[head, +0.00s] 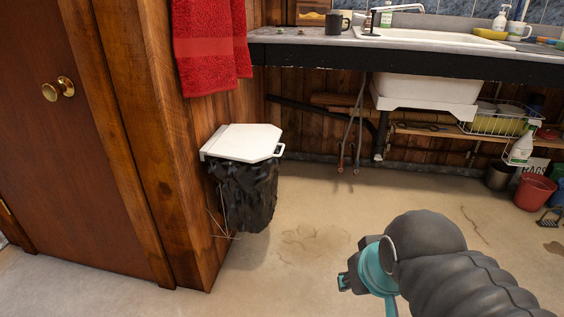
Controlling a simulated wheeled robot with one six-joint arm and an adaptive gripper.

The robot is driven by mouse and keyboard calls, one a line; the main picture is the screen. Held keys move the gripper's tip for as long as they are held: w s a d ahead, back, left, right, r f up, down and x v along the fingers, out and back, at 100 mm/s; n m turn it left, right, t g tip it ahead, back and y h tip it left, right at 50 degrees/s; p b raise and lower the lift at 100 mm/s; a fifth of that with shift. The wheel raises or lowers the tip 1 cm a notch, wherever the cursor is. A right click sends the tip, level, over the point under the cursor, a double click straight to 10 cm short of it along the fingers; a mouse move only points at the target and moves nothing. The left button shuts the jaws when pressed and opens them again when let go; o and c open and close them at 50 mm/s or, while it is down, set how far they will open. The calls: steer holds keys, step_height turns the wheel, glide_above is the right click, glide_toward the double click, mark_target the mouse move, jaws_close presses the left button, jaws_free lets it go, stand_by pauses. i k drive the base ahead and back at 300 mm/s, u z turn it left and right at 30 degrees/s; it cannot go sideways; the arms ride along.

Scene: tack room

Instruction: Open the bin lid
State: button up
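The bin (243,190) hangs low on the wooden wall, left of the middle in the head view. It has a black bag in a thin wire frame. Its white lid (245,142) lies flat and shut on top, with a small loop handle (279,150) at its right end. My gripper (347,281) is at the lower right, apart from the bin, to the right of it and nearer to me. Only a small dark part of it shows by the turquoise ring of my arm. Its fingers cannot be made out.
A red towel (212,45) hangs above the bin. A brown door (62,150) and wooden post stand to the left. A counter (420,62) with a sink runs along the back. The floor between bin and arm is clear.

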mark_target(251, 143)
steer(key=u, duration=0.35)
steer(key=i, duration=0.85)
steer(key=z, duration=0.25)
